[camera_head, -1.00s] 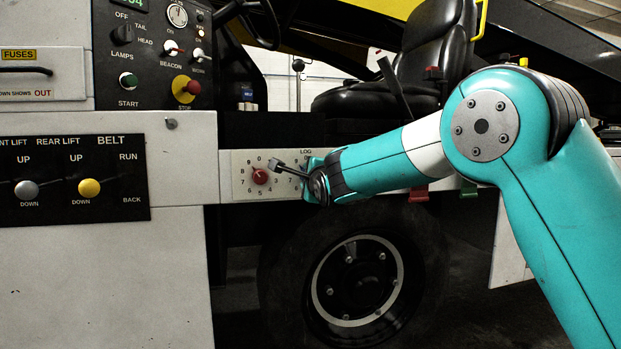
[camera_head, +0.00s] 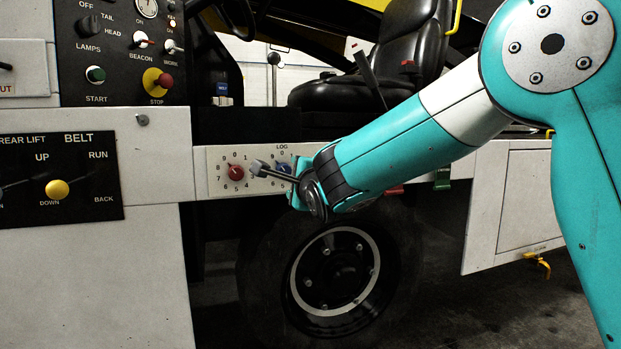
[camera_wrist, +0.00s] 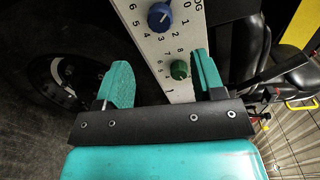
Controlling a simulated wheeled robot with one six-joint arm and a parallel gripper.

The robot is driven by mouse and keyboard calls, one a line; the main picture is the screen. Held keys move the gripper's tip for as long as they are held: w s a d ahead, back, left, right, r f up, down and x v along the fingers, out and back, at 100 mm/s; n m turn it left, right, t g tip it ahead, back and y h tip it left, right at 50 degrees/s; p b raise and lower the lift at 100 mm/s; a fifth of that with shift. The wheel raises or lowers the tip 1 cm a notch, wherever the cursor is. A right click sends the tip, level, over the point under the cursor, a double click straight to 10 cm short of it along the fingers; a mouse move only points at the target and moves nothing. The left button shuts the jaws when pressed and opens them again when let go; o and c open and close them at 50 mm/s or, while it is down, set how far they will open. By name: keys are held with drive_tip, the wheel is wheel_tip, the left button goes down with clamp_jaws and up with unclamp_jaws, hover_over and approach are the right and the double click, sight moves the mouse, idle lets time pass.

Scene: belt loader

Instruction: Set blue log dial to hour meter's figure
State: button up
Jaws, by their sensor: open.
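The blue log dial (camera_head: 283,169) shows on the white dial panel in the head view, partly covered by my arm's end. In the wrist view the blue dial (camera_wrist: 160,16) is near the top edge, with figures around it; I cannot surely read its setting. My gripper (camera_wrist: 161,62) is open and empty. A green dial (camera_wrist: 179,69) lies between its fingers as seen there; the blue dial is farther up the panel. In the head view my gripper (camera_head: 300,182) is just right of the blue dial, its fingers largely hidden. The hour meter's display is out of view.
A red dial (camera_head: 235,172) sits left of the blue one on the same panel. A wheel (camera_head: 335,278) is below the panel and a black seat (camera_head: 400,75) above. The belt switch panel (camera_head: 75,180) is at the left.

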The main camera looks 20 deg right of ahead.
drive_tip(key=s, duration=0.8)
drive_tip(key=shift+p, duration=0.4)
drive_tip(key=shift+s+r, duration=0.1)
drive_tip(key=s+a+f+n+g+y+p, duration=0.15)
drive_tip(key=s+n+g+p, duration=0.6)
drive_tip(key=s+n, duration=0.75)
drive_tip(key=s+a+n+g+y+p, duration=0.3)
drive_tip(key=s+n+g+p, duration=0.2)
drive_tip(key=s+n+g, duration=0.95)
wheel_tip(320, 180, up, 38)
drive_tip(key=s+m+t+p, duration=0.1)
drive_tip(key=t+p, duration=0.3)
drive_tip(key=p, duration=3.3)
drive_tip(key=shift+s+f+m, duration=0.25)
drive_tip(key=shift+s+m, duration=0.15)
drive_tip(key=shift+m, duration=0.45)
